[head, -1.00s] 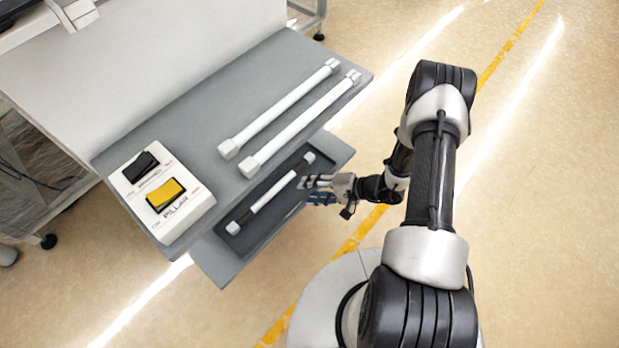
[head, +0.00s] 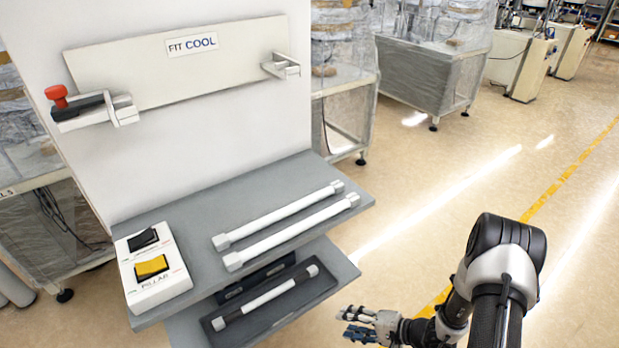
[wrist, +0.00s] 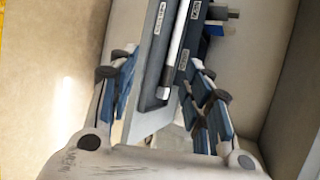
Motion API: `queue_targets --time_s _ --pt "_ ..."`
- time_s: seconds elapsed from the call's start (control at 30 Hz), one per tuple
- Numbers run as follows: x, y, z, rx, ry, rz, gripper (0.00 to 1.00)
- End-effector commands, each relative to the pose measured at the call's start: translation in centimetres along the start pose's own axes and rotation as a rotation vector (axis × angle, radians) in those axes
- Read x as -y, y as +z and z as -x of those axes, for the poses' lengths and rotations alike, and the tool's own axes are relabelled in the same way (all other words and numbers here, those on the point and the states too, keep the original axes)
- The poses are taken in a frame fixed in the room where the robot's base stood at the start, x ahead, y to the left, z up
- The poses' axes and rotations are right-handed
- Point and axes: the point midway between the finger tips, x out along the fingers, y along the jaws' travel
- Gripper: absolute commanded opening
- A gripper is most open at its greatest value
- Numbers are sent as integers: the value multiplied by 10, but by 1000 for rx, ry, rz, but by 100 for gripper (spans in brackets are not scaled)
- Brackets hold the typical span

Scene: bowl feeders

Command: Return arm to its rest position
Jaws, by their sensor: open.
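My gripper (head: 362,324) shows at the bottom of the head view, to the right of the lower shelf and apart from it. Its fingers are open, and the wrist view shows nothing held between them (wrist: 160,100). My arm reaches in from the bottom right of the head view, bent at a black joint. In the wrist view, a labelled tray with a white tube in it lies beyond the open fingers.
A grey upper shelf (head: 190,232) holds two white tubes (head: 290,226) and a switch box (head: 153,268). The lower shelf (head: 342,266) holds a dark tray (head: 322,284) with one tube (head: 265,300). A panel (head: 200,60) stands behind. Open floor (head: 420,215) lies to the right.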

Motion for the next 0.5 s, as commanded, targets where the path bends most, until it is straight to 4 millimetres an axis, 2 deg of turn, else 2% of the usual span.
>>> queue_targets --time_s 0.03,0.27,0.37,0.5 --pt "15 0 4 13 3 23 45" --pt "67 11 23 88 31 89 45" --pt "93 20 33 126 53 127 45" --pt "138 41 54 188 107 200 45"
